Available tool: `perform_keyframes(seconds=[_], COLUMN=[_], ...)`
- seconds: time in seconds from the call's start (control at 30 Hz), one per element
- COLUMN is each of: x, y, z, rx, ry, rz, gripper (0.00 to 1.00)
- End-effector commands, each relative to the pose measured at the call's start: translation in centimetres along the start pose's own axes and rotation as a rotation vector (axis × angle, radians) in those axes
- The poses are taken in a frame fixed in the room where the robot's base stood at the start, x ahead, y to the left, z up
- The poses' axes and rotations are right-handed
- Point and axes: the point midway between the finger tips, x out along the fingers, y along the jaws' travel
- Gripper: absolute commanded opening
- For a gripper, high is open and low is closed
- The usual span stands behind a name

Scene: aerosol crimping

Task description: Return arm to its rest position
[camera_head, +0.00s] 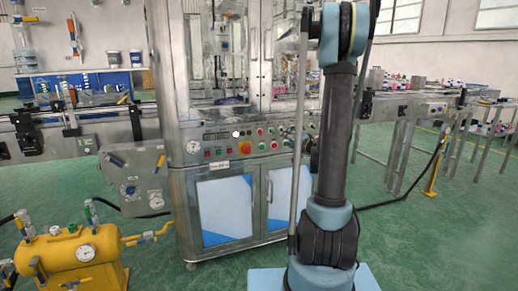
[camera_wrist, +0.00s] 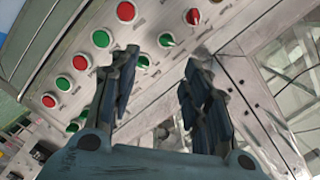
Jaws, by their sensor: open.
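My arm (camera_head: 337,130) stands nearly upright in the head view, in front of the right part of the crimping machine (camera_head: 180,80). Its upper end runs to the top of the picture. My gripper (camera_wrist: 158,75) shows in the wrist view with its two dark fingers apart and nothing between them. Behind the fingers is the machine's slanted control panel (camera_wrist: 150,20), with rows of red and green buttons. I cannot tell the exact distance between fingertips and panel. I cannot make out the gripper in the head view.
A yellow tank with a gauge (camera_head: 85,255) stands at the lower left. A conveyor (camera_head: 415,105) runs off to the right with bottles beyond it. The machine's glass-door frame (camera_wrist: 265,105) is at the right in the wrist view. Green floor (camera_head: 430,245) is open at the lower right.

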Motion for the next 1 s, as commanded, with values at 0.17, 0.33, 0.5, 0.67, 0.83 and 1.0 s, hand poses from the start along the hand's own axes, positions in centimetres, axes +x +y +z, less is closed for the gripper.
perform_keyframes(seconds=[0.17,0.33,0.5,0.67,0.83,1.0], x=[-1.8,-3.9,-6.5,-9.6,-13.1,-17.1], y=[-2.5,-4.2,-5.1,-5.5,-5.3,-4.6], z=[3.3,6.4,9.5,12.3,14.9,17.4], rx=[-0.066,-0.125,-0.182,-0.233,-0.286,-0.335], ry=[-0.123,-0.239,-0.353,-0.457,-0.563,-0.662], rz=[0.033,0.074,0.126,0.185,0.259,0.342], gripper=[0.43,0.43,0.43,0.43,0.43,0.43])
